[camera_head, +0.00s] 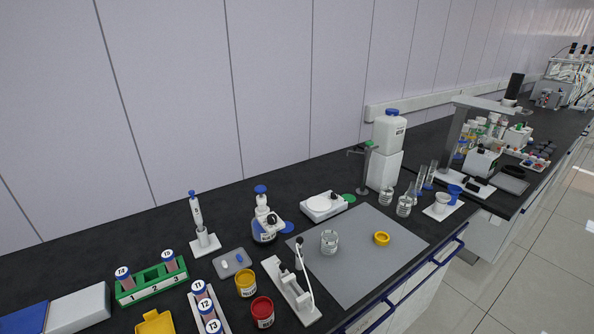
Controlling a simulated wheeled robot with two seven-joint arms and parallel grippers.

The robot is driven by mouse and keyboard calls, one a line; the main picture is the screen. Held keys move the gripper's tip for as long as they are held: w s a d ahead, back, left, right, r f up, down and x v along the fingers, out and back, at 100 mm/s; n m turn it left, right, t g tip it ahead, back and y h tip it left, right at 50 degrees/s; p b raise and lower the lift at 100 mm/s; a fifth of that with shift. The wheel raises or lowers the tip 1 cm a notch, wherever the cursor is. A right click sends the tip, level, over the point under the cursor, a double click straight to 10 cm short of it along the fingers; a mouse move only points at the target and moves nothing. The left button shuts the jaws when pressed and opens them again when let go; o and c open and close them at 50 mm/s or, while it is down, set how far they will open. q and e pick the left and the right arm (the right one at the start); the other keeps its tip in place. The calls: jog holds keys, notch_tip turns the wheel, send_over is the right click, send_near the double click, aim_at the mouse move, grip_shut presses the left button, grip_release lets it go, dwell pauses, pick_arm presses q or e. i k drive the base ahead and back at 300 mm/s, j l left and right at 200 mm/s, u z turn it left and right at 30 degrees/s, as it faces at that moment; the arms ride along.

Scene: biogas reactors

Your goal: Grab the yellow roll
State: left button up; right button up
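A small yellow roll (382,239), ring-shaped, lies on the right part of a grey mat (350,285) on the black bench. It appears to lie flat, with nothing touching it. A clear glass beaker (329,241) stands on the mat to its left. Neither of my grippers shows in the head view.
A white stand with a probe (291,291) is at the mat's left edge. Yellow (246,283) and red (262,312) jars stand further left. Glass bottles (404,206) and a white canister (389,131) stand behind right. A blue rail (420,266) runs along the front edge.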

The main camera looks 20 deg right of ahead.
aim_at(381, 239)
jog(key=z, duration=1.65)
